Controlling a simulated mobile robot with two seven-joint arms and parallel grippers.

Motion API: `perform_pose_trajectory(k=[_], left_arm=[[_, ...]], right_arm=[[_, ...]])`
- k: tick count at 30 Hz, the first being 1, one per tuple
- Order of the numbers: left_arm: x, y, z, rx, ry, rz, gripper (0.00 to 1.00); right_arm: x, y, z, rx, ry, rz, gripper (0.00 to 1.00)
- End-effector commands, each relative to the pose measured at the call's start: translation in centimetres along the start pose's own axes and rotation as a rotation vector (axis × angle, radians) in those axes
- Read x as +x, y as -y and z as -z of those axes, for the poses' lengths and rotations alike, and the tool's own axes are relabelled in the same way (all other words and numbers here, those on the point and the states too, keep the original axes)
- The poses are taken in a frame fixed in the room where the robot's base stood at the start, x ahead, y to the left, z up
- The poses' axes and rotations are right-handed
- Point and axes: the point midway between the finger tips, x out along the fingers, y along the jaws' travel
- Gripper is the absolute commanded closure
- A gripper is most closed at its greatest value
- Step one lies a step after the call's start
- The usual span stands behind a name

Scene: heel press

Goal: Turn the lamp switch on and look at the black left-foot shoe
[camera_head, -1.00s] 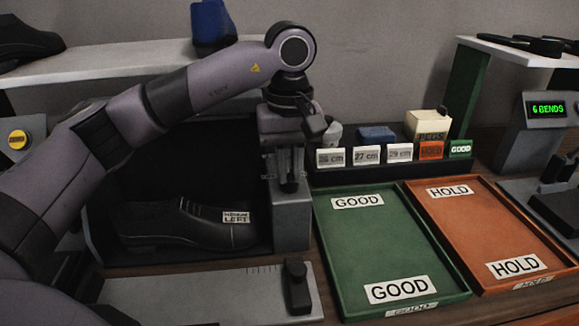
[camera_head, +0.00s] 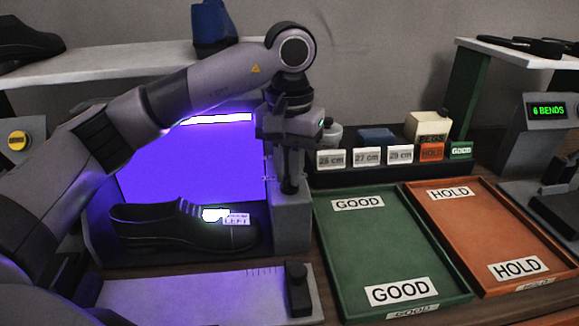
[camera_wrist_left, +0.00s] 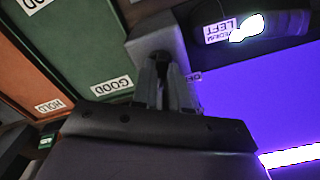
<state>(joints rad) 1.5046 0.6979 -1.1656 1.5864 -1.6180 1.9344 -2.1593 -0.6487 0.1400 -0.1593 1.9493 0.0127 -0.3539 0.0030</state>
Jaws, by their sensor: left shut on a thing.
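The black shoe (camera_head: 180,228) lies in the lamp booth (camera_head: 190,170), toe to the right, with a "LEFT" label (camera_head: 237,220) on it. The booth glows violet from a bright tube (camera_head: 215,118) at its top. A white patch (camera_head: 215,214) glows on the shoe beside the label. My left gripper (camera_head: 289,187) points down at the grey switch post (camera_head: 292,228) on the booth's right side. It is shut on the lamp switch, which its fingers mostly hide. In the wrist view the fingers (camera_wrist_left: 162,68) meet at the post. My right gripper is out of view.
A green GOOD tray (camera_head: 385,258) and an orange HOLD tray (camera_head: 470,235) lie empty to the right. Size tags (camera_head: 366,156) stand behind them. A measuring plate (camera_head: 195,298) is in front. A display (camera_head: 547,110) reads "6 BENDS".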

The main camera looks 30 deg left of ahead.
Motion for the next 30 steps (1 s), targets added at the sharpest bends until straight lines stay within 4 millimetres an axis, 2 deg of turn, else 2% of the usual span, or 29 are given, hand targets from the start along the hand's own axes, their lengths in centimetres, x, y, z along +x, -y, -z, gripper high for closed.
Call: perform_pose_trajectory(k=[11, 12, 14, 23, 26, 30], left_arm=[[-0.2, 0.0, 0.1, 0.007, -0.005, -0.001, 1.00], [-0.2, 0.0, 0.1, 0.007, -0.005, -0.001, 0.77], [-0.2, 0.0, 0.1, 0.007, -0.005, -0.001, 0.61], [-0.2, 0.0, 0.0, 0.005, -0.003, 0.000, 0.61], [-1.0, 0.0, 0.1, 0.005, -0.005, -0.002, 0.61], [-3.4, 0.0, 0.1, 0.005, -0.006, -0.001, 0.61]], right_arm=[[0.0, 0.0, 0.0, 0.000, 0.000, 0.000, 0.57], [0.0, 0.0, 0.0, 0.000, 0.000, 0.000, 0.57], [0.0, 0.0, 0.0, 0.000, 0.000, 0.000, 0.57], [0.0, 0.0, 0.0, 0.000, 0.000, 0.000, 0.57], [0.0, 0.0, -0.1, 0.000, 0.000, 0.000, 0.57], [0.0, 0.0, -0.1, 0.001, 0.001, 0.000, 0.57]])
